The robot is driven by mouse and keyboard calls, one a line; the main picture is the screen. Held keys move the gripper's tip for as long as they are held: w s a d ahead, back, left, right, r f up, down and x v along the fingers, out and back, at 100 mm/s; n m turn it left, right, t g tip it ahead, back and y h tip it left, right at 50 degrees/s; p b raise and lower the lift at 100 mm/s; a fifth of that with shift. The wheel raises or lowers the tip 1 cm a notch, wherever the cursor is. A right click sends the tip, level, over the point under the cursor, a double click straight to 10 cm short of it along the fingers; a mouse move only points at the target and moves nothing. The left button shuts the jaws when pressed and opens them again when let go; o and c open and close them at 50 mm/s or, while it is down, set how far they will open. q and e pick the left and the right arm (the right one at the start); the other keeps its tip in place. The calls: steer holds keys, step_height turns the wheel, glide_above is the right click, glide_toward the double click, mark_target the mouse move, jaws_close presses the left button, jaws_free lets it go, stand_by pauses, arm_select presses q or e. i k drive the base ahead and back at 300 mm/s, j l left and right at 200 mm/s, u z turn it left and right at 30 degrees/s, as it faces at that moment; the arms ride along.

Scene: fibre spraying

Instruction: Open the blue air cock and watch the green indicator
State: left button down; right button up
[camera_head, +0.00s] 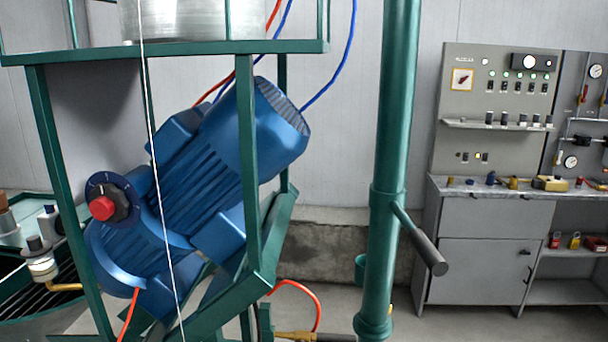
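I cannot tell for sure which part is the blue air cock. A small blue fitting (491,178) stands on the grey bench at the right, and its detail is too small to read. Small green lamps (506,75) glow in a row on the grey control panel (458,110) above that bench. A further white lamp (530,62) sits on a black box at the panel's top. Neither of my grippers shows in this view.
A big blue motor (190,170) with a red knob (102,208) sits tilted in a green frame (248,150) at the left. A green post (390,150) with a side handle (430,248) stands mid-view. Floor shows before the grey bench (490,216).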

mark_target(49, 208)
steer(key=u, duration=1.4)
steer(key=i+j+z, duration=0.2)
steer(key=j+z, duration=0.15)
steer(key=j, duration=0.2)
steer(key=i+j+z, duration=0.1)
steer(key=j+z, duration=0.25)
steer(key=j, duration=0.2)
steer(key=j+z, duration=0.35)
steer(key=j, duration=0.3)
steer(key=j+z, duration=0.4)
steer(key=j, duration=0.2)
steer(key=k+j+z, duration=0.15)
steer(key=j+z, duration=0.2)
steer(key=j, duration=0.25)
steer(key=k+j+z, duration=0.15)
steer(key=j+z, duration=0.2)
steer(key=j, duration=0.2)
